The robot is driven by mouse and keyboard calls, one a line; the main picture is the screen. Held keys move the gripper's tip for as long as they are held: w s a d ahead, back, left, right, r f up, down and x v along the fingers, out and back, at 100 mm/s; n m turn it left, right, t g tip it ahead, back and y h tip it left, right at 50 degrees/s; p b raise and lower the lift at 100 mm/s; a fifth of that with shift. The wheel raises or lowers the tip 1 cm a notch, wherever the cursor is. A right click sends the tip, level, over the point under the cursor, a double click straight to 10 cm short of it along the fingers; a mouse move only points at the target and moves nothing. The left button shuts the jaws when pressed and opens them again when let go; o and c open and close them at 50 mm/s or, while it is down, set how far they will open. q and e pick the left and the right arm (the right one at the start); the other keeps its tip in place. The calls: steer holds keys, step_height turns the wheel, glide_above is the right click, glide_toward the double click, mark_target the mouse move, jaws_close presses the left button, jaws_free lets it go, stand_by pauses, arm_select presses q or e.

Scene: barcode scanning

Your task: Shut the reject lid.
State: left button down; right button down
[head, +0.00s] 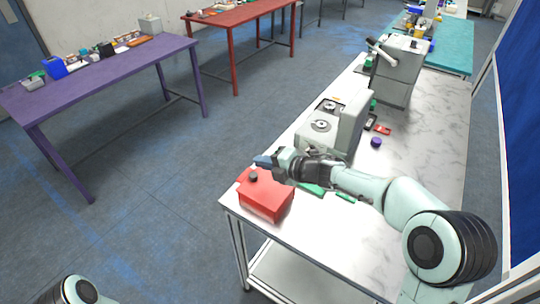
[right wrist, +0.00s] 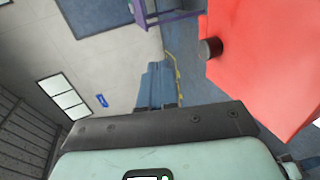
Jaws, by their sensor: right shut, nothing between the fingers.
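The red reject box (head: 265,205) sits at the near left corner of the marble-topped bench. Its red lid (head: 268,186) has a dark round knob (head: 253,177) and appears to lie over the box; I cannot tell whether it is fully down. In the right wrist view the red lid (right wrist: 270,60) and its dark knob (right wrist: 211,47) are at the upper right. My right gripper (head: 264,161) is shut and empty, just above and beyond the knob, apparently apart from it. My left gripper is out of view.
Grey machines (head: 335,130) stand behind the box on the bench (head: 410,165). A purple round item (head: 376,142), a red item and green items lie nearby. A purple table (head: 110,65) and a red table (head: 235,15) stand across clear floor.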

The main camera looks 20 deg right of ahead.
mark_target(254, 174)
steer(key=shift+w+a+f, duration=0.35)
steer(key=shift+w+f, duration=0.05)
steer(key=shift+f, duration=0.2)
steer(key=shift+w+a+f, duration=0.3)
steer(key=shift+w+f, duration=0.05)
steer(key=shift+f, duration=0.25)
steer(key=shift+w+a+f+b, duration=0.15)
steer(key=shift+a+f+b, duration=0.1)
steer(key=shift+f, duration=0.1)
steer(key=shift+w+a+f+b, duration=0.1)
steer(key=shift+f+b, duration=0.15)
steer(key=shift+f, duration=0.1)
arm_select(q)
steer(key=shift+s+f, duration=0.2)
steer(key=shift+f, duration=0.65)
arm_select(e)
steer(key=shift+w+a+f, duration=0.15)
steer(key=shift+w+f, duration=0.1)
steer(key=shift+f, duration=0.2)
